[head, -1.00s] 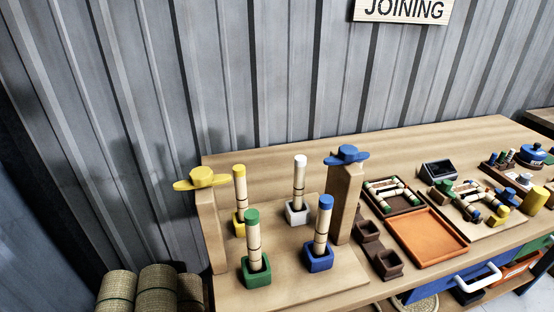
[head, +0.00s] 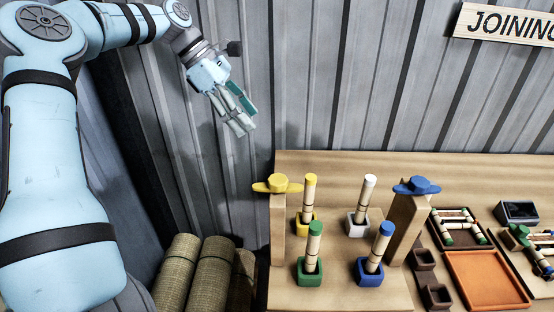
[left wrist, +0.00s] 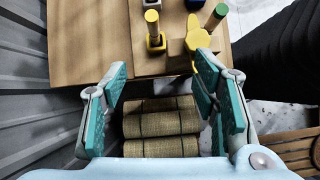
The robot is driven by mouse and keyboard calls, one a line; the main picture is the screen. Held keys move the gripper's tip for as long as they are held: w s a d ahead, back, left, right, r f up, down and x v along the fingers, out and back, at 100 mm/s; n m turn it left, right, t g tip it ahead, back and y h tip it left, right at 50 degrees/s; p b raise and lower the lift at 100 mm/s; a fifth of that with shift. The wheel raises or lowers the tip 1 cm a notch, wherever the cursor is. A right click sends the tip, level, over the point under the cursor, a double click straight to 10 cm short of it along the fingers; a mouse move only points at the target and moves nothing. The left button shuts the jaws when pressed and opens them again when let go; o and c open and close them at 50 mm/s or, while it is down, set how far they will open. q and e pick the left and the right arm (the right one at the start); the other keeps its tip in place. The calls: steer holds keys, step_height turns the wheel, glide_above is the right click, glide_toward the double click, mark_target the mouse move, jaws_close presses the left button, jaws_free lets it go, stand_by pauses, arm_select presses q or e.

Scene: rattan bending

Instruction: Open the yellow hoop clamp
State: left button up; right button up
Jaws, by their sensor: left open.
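The yellow hoop clamp (head: 278,184) is a yellow winged knob on top of a wooden post (head: 277,235) at the left end of the bench. My left gripper (head: 243,118) is in the air, above and to the left of the clamp in the head view. It is open and empty, apart from the clamp. In the left wrist view, the yellow clamp (left wrist: 207,70) shows beyond the right finger, which partly covers it. The two teal-padded fingers (left wrist: 163,95) stand wide apart there. My right gripper is not in view.
Rods stand in yellow (head: 306,221), white (head: 357,225), green (head: 310,270) and blue (head: 369,272) holders beside the clamp. A blue clamp (head: 417,186) tops another post. Woven rolls (head: 207,275) lie left of the bench. An orange tray (head: 485,278) is at right. A corrugated wall stands behind.

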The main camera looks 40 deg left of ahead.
arm_select(q)
steer(key=s+d+r+m+g+y, duration=0.1)
steer(key=s+d+r+m+g, duration=0.15)
steer(key=d, duration=0.25)
glide_toward(277, 179)
step_height(277, 179, down, 2)
steer(key=shift+m, duration=0.35)
steer(key=x, duration=0.4)
steer(key=d+x, duration=0.1)
steer(key=x, duration=0.1)
steer(key=shift+w+d+b, duration=0.2)
steer(key=shift+w+b, duration=0.05)
steer(key=shift+b, duration=0.15)
steer(key=shift+a+f, duration=0.1)
steer(key=shift+f, duration=0.1)
steer(key=shift+a, duration=0.15)
steer(key=shift+c, duration=0.6)
steer(key=c, duration=1)
steer(key=shift+c, duration=0.2)
